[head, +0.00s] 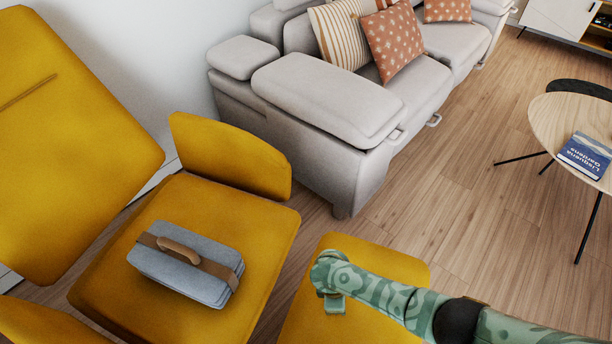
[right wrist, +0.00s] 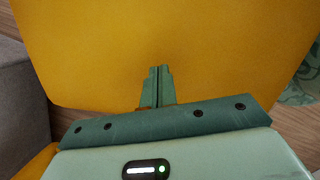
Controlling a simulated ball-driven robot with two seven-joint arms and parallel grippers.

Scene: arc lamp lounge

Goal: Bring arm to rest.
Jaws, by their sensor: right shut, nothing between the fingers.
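My right arm comes in from the right in the head view, green patterned with a dark joint. Its gripper (head: 335,304) is over the yellow footstool (head: 392,262), apart from the grey case to its left. In the right wrist view the two green fingers (right wrist: 157,86) are together with nothing between them, and yellow fabric (right wrist: 230,50) fills most of the view beyond them. Whether the fingers touch the fabric I cannot tell. My left gripper is not in view.
A grey case (head: 190,262) with a brown strap and handle lies on the yellow armchair seat (head: 265,235). A grey sofa (head: 320,95) with cushions stands behind. A round wooden table (head: 560,125) with a blue book (head: 585,155) is at right. Wooden floor between is clear.

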